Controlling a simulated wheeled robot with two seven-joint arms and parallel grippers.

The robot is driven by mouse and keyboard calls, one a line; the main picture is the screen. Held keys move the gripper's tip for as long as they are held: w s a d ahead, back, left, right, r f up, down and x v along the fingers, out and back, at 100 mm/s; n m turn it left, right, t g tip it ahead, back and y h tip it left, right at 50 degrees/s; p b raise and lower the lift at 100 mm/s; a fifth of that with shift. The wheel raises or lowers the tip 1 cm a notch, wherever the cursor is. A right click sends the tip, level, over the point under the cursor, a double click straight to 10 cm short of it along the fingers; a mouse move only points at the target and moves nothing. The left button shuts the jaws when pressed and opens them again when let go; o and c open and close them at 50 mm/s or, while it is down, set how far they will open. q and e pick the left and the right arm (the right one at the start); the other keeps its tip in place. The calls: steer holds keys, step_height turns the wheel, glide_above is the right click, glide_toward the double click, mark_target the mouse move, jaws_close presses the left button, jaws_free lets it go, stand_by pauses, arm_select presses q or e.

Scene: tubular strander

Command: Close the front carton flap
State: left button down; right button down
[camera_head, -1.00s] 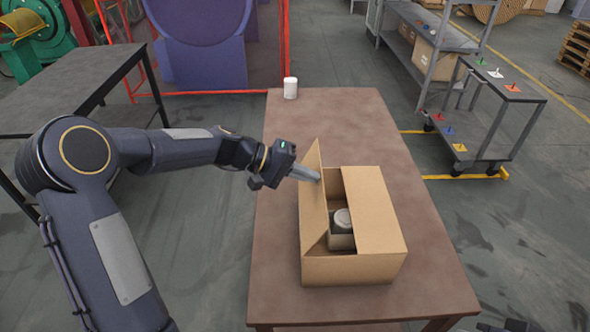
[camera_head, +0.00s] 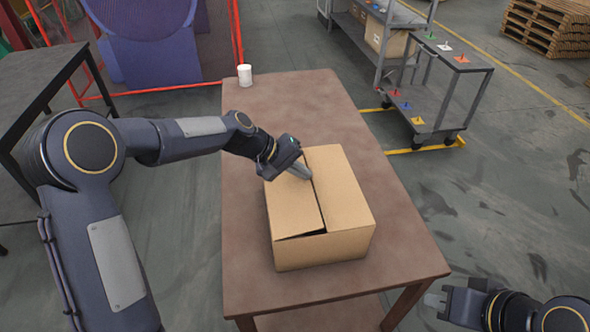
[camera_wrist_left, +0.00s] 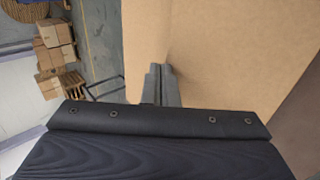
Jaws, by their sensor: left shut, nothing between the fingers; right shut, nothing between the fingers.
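The brown carton (camera_head: 322,251) stands on the table, with its left top flap (camera_head: 292,207) and right top flap (camera_head: 342,188) both folded down. The left flap lies nearly flat, with a thin dark gap under its near edge. The contents are hidden. I cannot tell which flap the task calls front. My left gripper (camera_head: 303,173) is shut and empty, its fingertips at the left flap near the seam. In the left wrist view the shut fingertips (camera_wrist_left: 158,72) are against or just above the cardboard. My right gripper (camera_head: 436,300) is shut and empty, right of the table's near corner.
The brown table (camera_head: 400,240) has free room around the carton. A white cup-like object (camera_head: 244,75) stands at its far left corner. A dark cart (camera_head: 440,75) with small coloured items stands beyond the table's right side. A dark table (camera_head: 35,85) is at the left.

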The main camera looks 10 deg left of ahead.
arm_select(q)
steer(key=shift+w+d+f+b, duration=0.1)
steer(key=shift+d+f+b, duration=0.15)
steer(key=shift+f+b, duration=0.25)
steer(key=shift+w+d+f+b, duration=0.1)
steer(key=shift+d+f+b, duration=0.2)
steer(key=shift+f, duration=0.35)
